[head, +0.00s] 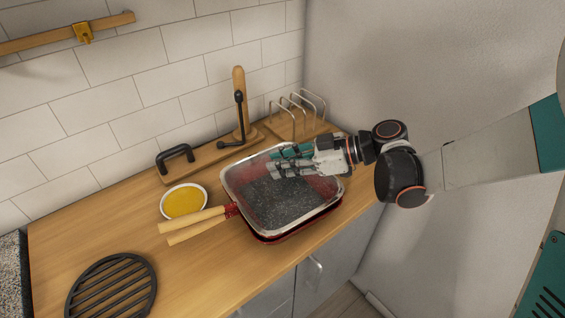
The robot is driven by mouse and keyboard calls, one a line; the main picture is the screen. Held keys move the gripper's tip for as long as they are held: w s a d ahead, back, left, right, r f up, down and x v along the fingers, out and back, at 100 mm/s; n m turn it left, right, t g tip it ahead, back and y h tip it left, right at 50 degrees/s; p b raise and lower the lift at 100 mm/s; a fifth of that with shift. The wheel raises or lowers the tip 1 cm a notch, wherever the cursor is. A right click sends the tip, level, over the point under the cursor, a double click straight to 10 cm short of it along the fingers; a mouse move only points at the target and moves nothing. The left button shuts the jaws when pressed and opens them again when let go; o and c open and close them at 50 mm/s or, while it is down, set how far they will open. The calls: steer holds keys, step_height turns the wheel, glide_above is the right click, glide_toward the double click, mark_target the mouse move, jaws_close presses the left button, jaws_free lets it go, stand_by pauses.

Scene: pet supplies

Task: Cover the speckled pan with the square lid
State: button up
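The red, dark-speckled pan (262,239) sits on the wooden counter, with pale handles (190,219) pointing left. The square glass lid (229,183) with a metal rim lies over the pan's opening, and the speckled inside shows through it. The lid looks slightly offset from the pan's red edge; I cannot tell whether it rests fully on the rim. My gripper (283,161) reaches in from the right, its fingers over the lid's upper right part. The fingers hide the spot between them, so I cannot tell whether they grip the lid.
A yellow-filled white dish (184,202) stands left of the pan. A black slatted trivet (111,288) lies at the front left. Behind are a board with a black handle (175,156), a wooden post (239,92) and a wire rack (298,112). A grey wall bounds the right side.

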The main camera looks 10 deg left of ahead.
steer(key=o, duration=0.3)
steer(key=shift+o, duration=0.2)
steer(key=v, duration=1.2)
steer(key=shift+s+d+m+h, duration=0.15)
steer(key=shift+s+m+h, duration=0.1)
steer(key=shift+m+h, duration=0.25)
steer(key=s+d+m+t+h, duration=0.3)
steer(key=s+d+m+h, duration=0.3)
steer(key=s+d+m, duration=0.1)
steer(key=s+d+m+t+h, duration=0.4)
steer(key=s+d+m+h, duration=0.2)
steer(key=d+m, duration=0.4)
steer(key=shift+s+d+f+m+t+h, duration=0.35)
steer(key=shift+s+d, duration=0.2)
steer(key=shift+d, duration=0.55)
